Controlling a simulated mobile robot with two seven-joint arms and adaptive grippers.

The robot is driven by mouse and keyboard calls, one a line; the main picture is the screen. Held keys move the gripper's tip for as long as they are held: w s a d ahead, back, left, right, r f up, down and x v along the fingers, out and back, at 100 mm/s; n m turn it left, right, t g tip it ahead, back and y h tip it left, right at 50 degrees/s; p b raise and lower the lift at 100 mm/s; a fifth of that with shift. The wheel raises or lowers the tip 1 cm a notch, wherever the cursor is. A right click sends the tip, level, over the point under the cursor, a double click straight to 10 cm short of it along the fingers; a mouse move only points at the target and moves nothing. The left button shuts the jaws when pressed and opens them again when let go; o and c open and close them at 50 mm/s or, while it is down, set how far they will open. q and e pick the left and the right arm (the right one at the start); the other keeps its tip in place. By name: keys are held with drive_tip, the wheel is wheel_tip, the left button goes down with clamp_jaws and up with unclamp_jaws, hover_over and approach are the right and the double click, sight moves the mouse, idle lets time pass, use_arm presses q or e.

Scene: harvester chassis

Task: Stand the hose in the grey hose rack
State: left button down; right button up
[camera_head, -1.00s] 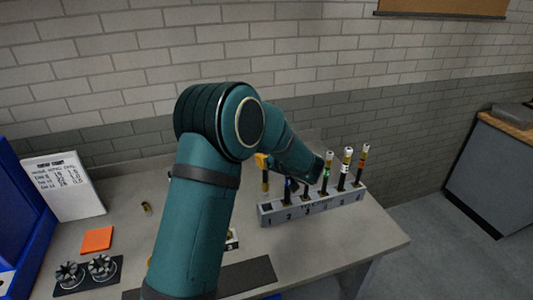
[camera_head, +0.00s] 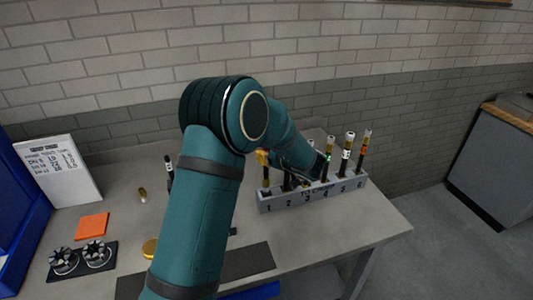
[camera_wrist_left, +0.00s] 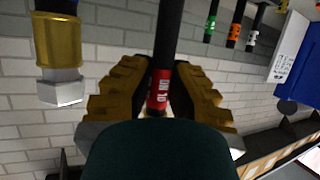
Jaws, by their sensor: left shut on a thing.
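My left gripper (camera_head: 262,157) is shut on a black hose, partly hidden by my arm. In the left wrist view this hose (camera_wrist_left: 168,35) has a red label and sits between the gold fingers (camera_wrist_left: 158,95). In the head view, the grey hose rack (camera_head: 318,196) stands on the bench with numbered slots. The held hose hangs upright over the left end of the rack, by slot 1. Its lower end is at about the rack's top; I cannot tell whether it is inside the slot. My right gripper is not in view.
Several banded hoses stand in the rack, such as one with a white band (camera_head: 346,154). Another dark hose (camera_head: 169,172) stands left of my arm. An orange square (camera_head: 92,225), a sign (camera_head: 58,170) and a blue bin (camera_head: 18,215) are at left.

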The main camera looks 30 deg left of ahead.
sight(267, 178)
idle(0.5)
use_arm(q)
drive_tip(key=shift+f+b, duration=1.5)
drive_tip(key=shift+f, duration=2.05)
drive_tip(key=c, duration=1)
unclamp_jaws()
drive_tip(key=shift+f, duration=0.1)
drive_tip(key=v, duration=1.2)
